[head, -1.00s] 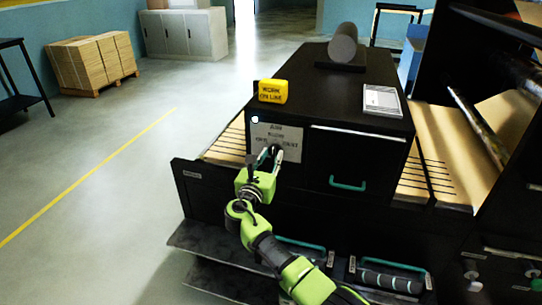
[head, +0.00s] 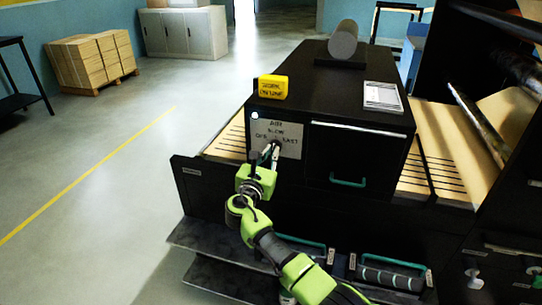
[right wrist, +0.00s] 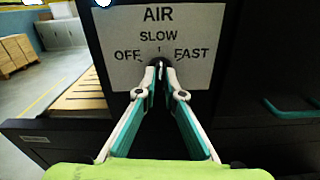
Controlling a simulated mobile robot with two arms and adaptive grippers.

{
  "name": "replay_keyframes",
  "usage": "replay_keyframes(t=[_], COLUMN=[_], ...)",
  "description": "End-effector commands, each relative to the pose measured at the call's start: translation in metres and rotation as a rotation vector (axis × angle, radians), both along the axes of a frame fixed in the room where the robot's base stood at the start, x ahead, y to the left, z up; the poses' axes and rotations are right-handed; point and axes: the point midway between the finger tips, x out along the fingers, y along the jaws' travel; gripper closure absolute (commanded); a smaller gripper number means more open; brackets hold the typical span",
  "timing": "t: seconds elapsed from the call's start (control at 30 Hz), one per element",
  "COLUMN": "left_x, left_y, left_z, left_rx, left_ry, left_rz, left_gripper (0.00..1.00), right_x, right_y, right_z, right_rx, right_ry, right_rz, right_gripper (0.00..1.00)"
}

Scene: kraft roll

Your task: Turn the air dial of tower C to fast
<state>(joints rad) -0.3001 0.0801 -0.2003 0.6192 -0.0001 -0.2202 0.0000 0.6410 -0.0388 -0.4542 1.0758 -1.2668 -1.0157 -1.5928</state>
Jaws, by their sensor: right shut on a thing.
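The air dial (right wrist: 158,63) is a small dark knob on a pale panel (right wrist: 128,22) marked AIR, with OFF at left, SLOW at top and FAST at right. The panel also shows in the head view (head: 291,148) on the front of a black tower (head: 325,95). My right gripper (right wrist: 160,72) is shut on the dial, its fingertips meeting the knob from the front. The fingers hide most of the dial, so I cannot tell which word it points at. No letter naming the tower is readable. My left gripper is not in view.
A yellow sign (head: 273,87), a white notepad (head: 382,97) and a dark roll (head: 343,40) are on top of the tower. A green-handled door (head: 350,155) is right of the panel. Drawers with green handles lie below.

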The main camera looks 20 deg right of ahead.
Motion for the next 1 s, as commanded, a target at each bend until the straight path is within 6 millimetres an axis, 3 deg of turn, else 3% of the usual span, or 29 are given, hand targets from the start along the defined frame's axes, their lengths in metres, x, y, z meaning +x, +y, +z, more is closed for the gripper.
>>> replay_keyframes(t=[0.7,1.0], left_x=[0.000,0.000], left_y=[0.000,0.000], left_z=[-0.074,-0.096], left_rx=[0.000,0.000], left_ry=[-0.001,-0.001], left_rz=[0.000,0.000], left_gripper=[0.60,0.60], right_x=[-0.001,-0.002], right_y=[-0.002,-0.003], right_z=[-0.005,-0.004], right_rx=[0.528,0.698], right_ry=[-0.359,-0.473], right_rz=[-0.001,-0.001], right_gripper=[1.00,1.00])
